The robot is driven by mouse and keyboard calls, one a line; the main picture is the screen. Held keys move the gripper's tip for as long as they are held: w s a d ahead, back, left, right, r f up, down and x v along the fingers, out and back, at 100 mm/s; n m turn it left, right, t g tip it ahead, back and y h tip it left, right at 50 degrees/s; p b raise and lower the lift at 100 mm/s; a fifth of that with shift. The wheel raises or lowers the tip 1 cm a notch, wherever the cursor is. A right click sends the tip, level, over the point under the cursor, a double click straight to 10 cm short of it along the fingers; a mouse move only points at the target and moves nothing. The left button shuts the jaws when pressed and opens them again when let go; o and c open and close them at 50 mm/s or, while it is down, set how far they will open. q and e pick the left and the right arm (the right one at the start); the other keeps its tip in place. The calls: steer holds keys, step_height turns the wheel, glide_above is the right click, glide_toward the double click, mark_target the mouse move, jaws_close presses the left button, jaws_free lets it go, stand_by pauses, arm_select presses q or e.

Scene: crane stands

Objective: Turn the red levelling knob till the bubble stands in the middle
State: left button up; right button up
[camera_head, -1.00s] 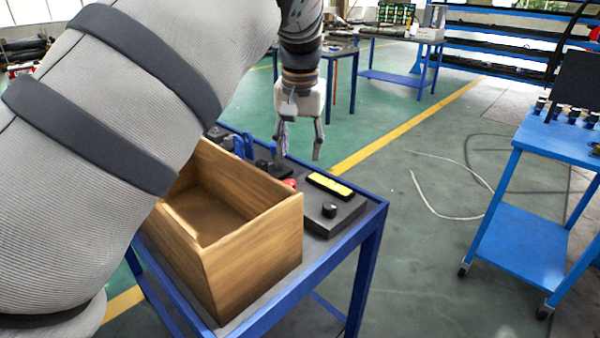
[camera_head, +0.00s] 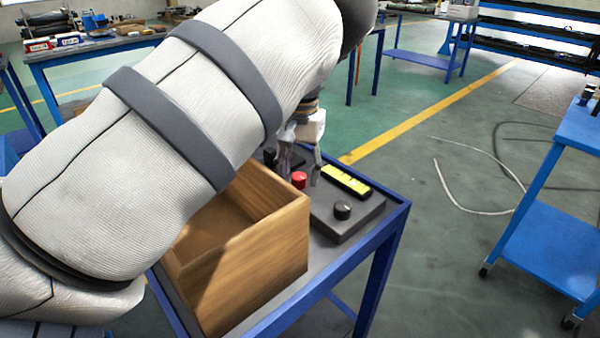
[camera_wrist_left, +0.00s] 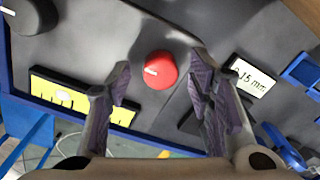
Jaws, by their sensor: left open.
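The red levelling knob (camera_head: 299,179) sits on the dark grey block (camera_head: 331,224) beside a yellow level vial (camera_head: 345,181). In the left wrist view the red knob (camera_wrist_left: 158,70) has a white pointer mark, and the yellow vial (camera_wrist_left: 75,100) lies left of it. A pale bubble (camera_wrist_left: 62,99) shows in the vial, towards the end nearer the black knob (camera_wrist_left: 30,12). My left gripper (camera_head: 299,172) is open, its fingers on either side of the red knob in the picture; contact is not visible. My arm hides much of the gripper in the head view. My right gripper is not in view.
A wooden open box (camera_head: 262,262) stands close to the block on the blue-edged cart (camera_head: 385,237). A label reading 0.15 mm (camera_wrist_left: 248,77) and blue items (camera_wrist_left: 300,72) lie right in the wrist view. Another blue cart (camera_head: 545,210) stands at right.

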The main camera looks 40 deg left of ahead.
arm_select(q)
steer(key=shift+f, duration=0.3)
steer(key=shift+c, duration=0.4)
jaws_close()
